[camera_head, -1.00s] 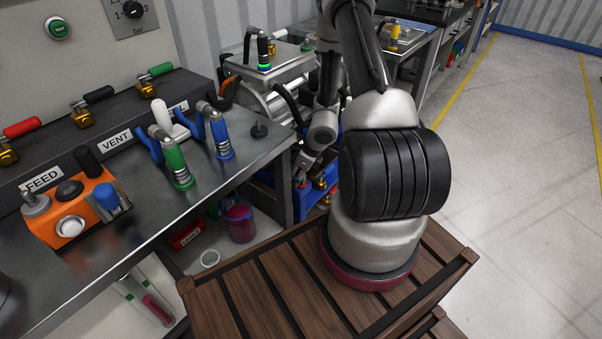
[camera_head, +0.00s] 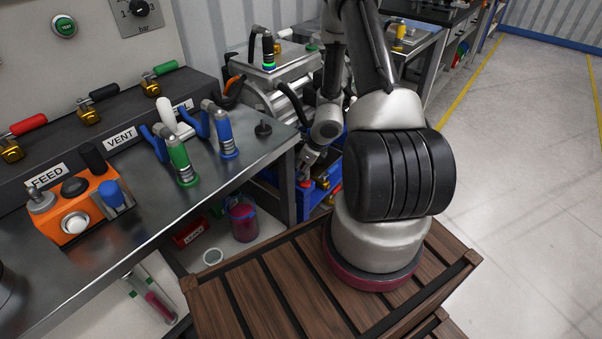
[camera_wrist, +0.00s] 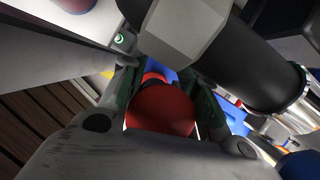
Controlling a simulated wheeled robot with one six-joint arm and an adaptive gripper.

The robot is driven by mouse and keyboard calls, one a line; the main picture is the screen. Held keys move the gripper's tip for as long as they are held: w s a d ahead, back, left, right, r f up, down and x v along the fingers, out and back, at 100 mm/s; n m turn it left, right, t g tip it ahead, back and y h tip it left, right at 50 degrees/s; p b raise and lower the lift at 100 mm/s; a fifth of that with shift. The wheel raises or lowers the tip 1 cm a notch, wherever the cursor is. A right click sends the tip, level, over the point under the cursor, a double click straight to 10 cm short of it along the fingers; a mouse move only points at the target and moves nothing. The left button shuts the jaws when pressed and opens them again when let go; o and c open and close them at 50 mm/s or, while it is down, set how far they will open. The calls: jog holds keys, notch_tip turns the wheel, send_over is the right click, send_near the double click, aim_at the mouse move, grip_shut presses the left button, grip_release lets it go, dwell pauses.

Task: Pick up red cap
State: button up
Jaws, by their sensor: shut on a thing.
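The red cap (camera_wrist: 160,108) is between the two fingers of my gripper (camera_wrist: 163,92) in the wrist view, its round red face toward the camera. The fingers press on it from both sides. In the head view my gripper (camera_head: 308,168) is low beside the bench's end, at a blue bin (camera_head: 318,196). Blue surfaces show just beyond the cap in the wrist view, and I cannot tell whether the cap still touches the bin.
The steel bench (camera_head: 255,150) with green and blue hose couplings stands left of my gripper. A grey cylindrical machine (camera_head: 272,98) is behind it. A dark red container (camera_head: 243,222) and a red box (camera_head: 190,233) sit under the bench. A large dark pipe crosses close in the wrist view.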

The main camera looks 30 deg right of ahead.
jog(key=shift+r, duration=0.85)
jog(key=s+d, duration=1)
jog(key=s, duration=0.4)
jog(key=shift+s+d+f, duration=0.15)
jog(key=shift+s+f, duration=0.05)
jog(key=shift+s, duration=0.2)
jog(key=shift+r, duration=0.7)
jog(key=shift+r, duration=2.3)
jog(key=shift+w, duration=0.1)
